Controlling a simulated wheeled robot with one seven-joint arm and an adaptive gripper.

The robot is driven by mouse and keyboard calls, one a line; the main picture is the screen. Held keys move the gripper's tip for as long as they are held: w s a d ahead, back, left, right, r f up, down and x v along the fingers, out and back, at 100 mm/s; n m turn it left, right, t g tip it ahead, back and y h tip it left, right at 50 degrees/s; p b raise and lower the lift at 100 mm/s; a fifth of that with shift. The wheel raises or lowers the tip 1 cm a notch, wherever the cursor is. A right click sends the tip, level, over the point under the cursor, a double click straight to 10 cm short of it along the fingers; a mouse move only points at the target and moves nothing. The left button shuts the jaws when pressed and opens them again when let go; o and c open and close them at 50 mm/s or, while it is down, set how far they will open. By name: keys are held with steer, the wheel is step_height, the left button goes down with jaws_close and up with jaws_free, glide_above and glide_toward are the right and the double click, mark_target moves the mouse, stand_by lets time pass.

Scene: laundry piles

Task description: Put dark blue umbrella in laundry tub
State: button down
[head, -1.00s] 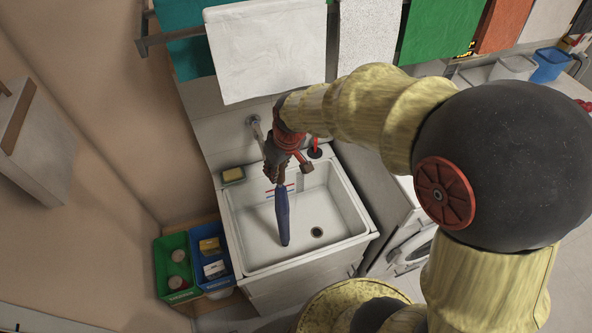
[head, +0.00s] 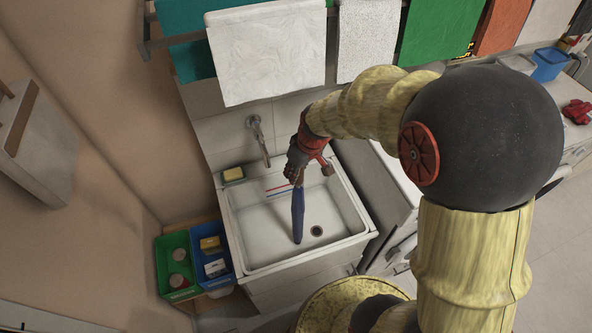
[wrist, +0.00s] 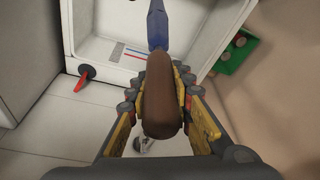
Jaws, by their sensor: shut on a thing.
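The dark blue umbrella (head: 298,216) hangs point down over the white laundry tub (head: 262,268) in the head view. My gripper (head: 296,172) is shut on its brown handle (wrist: 163,100), which shows between the fingers in the wrist view. The blue folded canopy (wrist: 158,25) extends away over the tub's basin. In the head view the lower tip appears near the basin floor, left of the drain; I cannot tell whether it touches.
A tap (head: 258,138) rises behind the tub. A yellow sponge (head: 232,174) sits on the tub's back left corner. Green (head: 173,262) and blue (head: 211,256) bins stand left of the tub. Towels (head: 268,52) hang above. A washing machine stands to the right.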

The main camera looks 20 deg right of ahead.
steer(key=shift+f, duration=0.1)
steer(key=c, duration=1.6)
jaws_free()
steer(key=shift+c, duration=0.2)
steer(key=shift+o, duration=0.3)
steer(key=v, duration=1.2)
steer(key=s+r+m+t, duration=0.1)
steer(key=s+r+m, duration=0.1)
steer(key=s+r, duration=0.3)
steer(key=s+a+r+m+t+h, duration=0.1)
steer(key=s+r, duration=0.3)
steer(key=s, duration=0.8)
steer(key=shift+a+r+m+t+b, duration=0.2)
steer(key=shift+r+m+t+b, duration=0.15)
steer(key=shift+m, duration=0.35)
